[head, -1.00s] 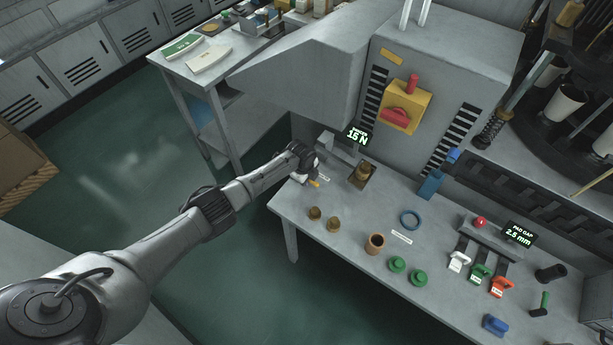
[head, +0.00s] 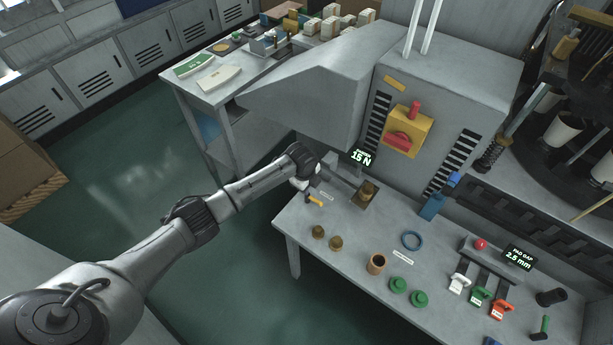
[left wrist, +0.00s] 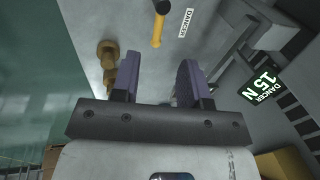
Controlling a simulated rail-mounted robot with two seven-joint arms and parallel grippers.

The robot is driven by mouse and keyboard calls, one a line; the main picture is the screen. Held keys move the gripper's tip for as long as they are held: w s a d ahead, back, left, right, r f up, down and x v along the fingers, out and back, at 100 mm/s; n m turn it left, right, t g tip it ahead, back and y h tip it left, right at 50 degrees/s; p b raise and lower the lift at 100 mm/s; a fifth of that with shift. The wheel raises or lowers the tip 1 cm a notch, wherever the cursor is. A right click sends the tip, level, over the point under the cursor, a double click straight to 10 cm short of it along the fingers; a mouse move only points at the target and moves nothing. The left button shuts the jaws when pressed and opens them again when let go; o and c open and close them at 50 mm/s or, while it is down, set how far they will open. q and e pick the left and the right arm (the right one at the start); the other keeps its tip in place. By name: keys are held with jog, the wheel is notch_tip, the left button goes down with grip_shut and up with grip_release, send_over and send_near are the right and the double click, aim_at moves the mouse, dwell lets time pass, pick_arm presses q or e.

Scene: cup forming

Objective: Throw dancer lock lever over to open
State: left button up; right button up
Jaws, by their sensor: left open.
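The dancer lock lever, with a yellow handle (head: 315,201), is at the table's left end, beside a small white label (head: 327,196). In the left wrist view its yellow handle (left wrist: 158,25) and dark round end show at the top, next to the DANCER label (left wrist: 186,22). My left gripper (head: 303,190) is beside the lever in the head view. In the left wrist view my left gripper (left wrist: 159,72) has its two purple-padded fingers apart and nothing between them. The handle lies beyond the fingertips, apart from them in the picture. My right gripper is not in view.
Two brass pieces (head: 327,238) stand in front. A brown cup (head: 376,264), green pieces (head: 398,285) and a blue ring (head: 412,240) are farther right.

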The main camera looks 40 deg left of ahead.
pick_arm(q)
jog(key=shift+s+r, duration=0.2)
jog(key=shift+r, duration=0.7)
jog(key=shift+s+r, duration=0.2)
jog(key=shift+r, duration=0.7)
